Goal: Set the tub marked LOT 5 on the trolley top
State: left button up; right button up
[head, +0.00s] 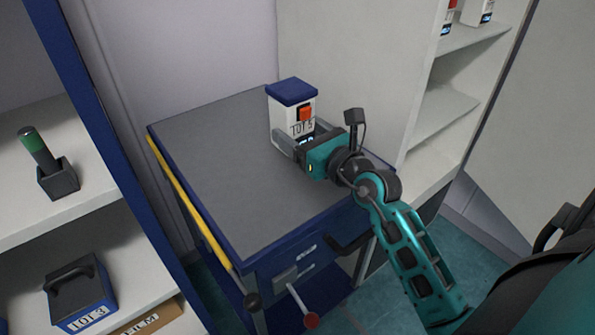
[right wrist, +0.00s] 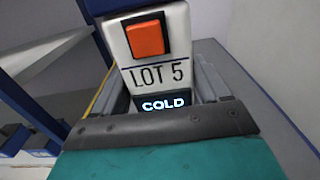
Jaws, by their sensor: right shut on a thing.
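The tub marked LOT 5 (head: 290,107) is white with a dark blue lid and an orange-red square on its front. It stands upright at the trolley top (head: 215,185), toward its back right; I cannot tell whether its base touches the surface. My right gripper (head: 296,145) is shut on the tub, low on its body. In the right wrist view the tub (right wrist: 150,72) sits between the fingers, with its LOT 5 marking and a lit COLD label showing. The left gripper is not in view.
The grey trolley top is otherwise bare, with blue edges and a yellow strip on the left. A left shelf holds a green-topped cylinder in a dark holder (head: 58,180) and a LOT 3 box (head: 82,295). White shelves (head: 450,105) stand close on the right.

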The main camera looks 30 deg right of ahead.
notch_tip(320, 180, down, 4)
jog(key=shift+r+b, duration=0.25)
jog(key=shift+b, duration=0.15)
jog(key=shift+f, duration=0.6)
notch_tip(320, 180, down, 3)
jog(key=shift+r+b, duration=0.1)
jog(key=shift+b, duration=0.7)
jog(key=shift+f, duration=0.6)
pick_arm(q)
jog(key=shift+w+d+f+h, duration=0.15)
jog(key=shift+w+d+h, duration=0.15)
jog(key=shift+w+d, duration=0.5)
pick_arm(e)
jog(key=o, duration=1.2)
